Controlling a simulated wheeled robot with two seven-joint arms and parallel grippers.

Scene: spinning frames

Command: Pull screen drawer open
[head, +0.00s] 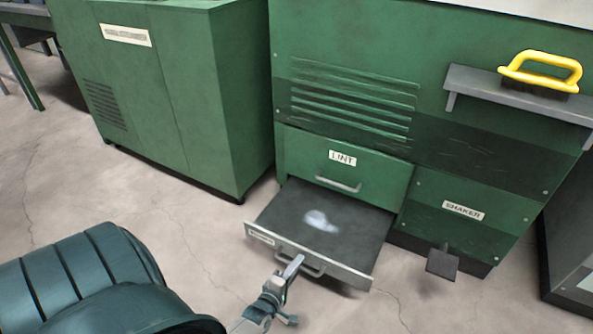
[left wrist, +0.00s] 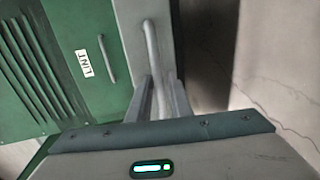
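The screen drawer (head: 350,225) is the lower, dark-topped drawer of the green machine, below the drawer labelled LINT (head: 345,165). It stands pulled out, with a white fluffy clump (head: 320,221) on its dark surface. Its grey front has a small label at the left and a bar handle (head: 313,270). My left gripper (head: 291,267) is at the left part of this handle. In the left wrist view the handle (left wrist: 151,45) runs between the two fingers (left wrist: 162,92), which look closed on it. My right gripper is not in view.
A panel labelled SHAKER (head: 463,211) with a dark pedal (head: 442,262) sits right of the drawer. A yellow-handled brush (head: 540,73) lies on a grey shelf (head: 510,92). A green cabinet (head: 165,95) stands at left. The concrete floor before the drawer is clear.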

